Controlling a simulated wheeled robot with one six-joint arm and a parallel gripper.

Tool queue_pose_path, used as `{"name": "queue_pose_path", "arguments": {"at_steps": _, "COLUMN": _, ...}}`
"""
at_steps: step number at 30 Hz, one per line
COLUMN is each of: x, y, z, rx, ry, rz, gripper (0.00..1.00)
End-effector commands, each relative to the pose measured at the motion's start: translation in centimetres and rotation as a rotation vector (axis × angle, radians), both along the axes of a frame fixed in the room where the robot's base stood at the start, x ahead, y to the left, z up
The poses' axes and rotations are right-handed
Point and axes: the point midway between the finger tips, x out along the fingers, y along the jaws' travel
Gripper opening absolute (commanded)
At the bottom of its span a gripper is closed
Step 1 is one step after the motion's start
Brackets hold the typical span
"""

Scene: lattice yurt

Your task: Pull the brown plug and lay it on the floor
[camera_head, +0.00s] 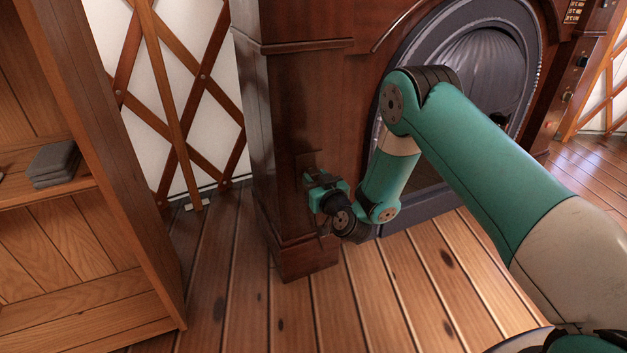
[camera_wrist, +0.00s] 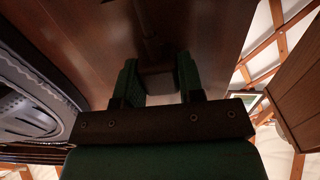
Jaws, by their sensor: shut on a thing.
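My gripper (camera_head: 316,188) is low at the face of the dark wooden pillar (camera_head: 290,120) beside the fireplace. In the wrist view my gripper (camera_wrist: 157,78) has its two green fingers on either side of the brown plug (camera_wrist: 157,84), shut on it. The plug is a dark brown block, and a dark cord-like strip (camera_wrist: 148,40) runs from it along the wood. In the head view the gripper mostly hides the plug. A dark plate (camera_head: 308,160) shows on the pillar just above the gripper. I cannot tell whether the plug is still seated.
The plank floor (camera_head: 300,320) is clear in front of the pillar. A wooden shelf unit (camera_head: 130,200) with folded grey cloth (camera_head: 54,163) stands at the left. The grey arched fireplace (camera_head: 480,60) is behind my arm. A lattice wall (camera_head: 180,90) stands behind.

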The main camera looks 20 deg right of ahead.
Motion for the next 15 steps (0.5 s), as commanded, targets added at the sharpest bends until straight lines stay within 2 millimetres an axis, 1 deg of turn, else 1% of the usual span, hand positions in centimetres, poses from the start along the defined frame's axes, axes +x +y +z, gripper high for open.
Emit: {"name": "queue_pose_path", "arguments": {"at_steps": 15, "x": -0.61, "y": -0.13, "z": -0.16, "rx": 0.001, "ry": -0.001, "rz": -0.001, "gripper": 0.00}}
